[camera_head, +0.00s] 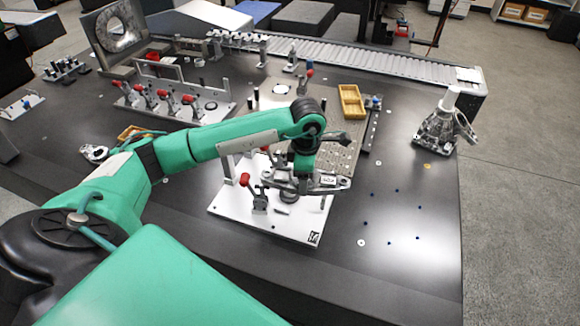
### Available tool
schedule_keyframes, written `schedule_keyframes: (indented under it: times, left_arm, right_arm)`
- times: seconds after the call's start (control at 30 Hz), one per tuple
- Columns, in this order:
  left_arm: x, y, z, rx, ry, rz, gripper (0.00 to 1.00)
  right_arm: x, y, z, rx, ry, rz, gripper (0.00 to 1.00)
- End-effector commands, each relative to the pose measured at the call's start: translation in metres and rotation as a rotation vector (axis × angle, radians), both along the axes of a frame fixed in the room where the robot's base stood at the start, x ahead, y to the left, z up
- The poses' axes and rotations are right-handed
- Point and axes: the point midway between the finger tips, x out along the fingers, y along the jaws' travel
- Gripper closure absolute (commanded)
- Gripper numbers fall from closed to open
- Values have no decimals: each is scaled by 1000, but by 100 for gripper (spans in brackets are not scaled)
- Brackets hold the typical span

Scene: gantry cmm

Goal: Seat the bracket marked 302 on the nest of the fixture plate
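The white fixture plate (240,215) lies on the dark table in front of me, with red-tipped clamps and posts on it. A grey metal bracket (328,183) with a small white label is over the right part of the plate; the label looks like 302 but is tiny. My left gripper (302,176) points down at the bracket's left part. Its fingertips are mostly hidden, so I cannot tell whether they grip. I also cannot tell whether the bracket touches the nest, which is hidden beneath it. My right gripper is not in view.
A cast metal part (437,128) stands at the right. Behind the plate are a perforated grey plate (338,158) and a yellow bin (351,101). Another white clamp fixture (215,112) stands at the back left. A roller conveyor (390,65) runs along the back. The front right table is mostly clear.

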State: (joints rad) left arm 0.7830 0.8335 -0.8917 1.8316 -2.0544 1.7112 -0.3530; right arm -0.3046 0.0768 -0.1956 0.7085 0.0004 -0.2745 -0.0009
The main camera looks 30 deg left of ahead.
Motion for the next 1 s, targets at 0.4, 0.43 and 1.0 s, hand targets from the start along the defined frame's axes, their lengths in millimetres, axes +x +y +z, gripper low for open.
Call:
schedule_keyframes:
  times: [0.4, 0.43, 1.0]
  left_arm:
    - [25, 39, -18, -10, 9, 752, 74]
    - [26, 42, -19, -10, 10, 795, 74]
    - [38, 73, -40, -8, 18, 1350, 74]
  right_arm:
    - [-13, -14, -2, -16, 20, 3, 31]
    - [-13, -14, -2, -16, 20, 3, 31]
    - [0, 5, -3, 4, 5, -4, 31]
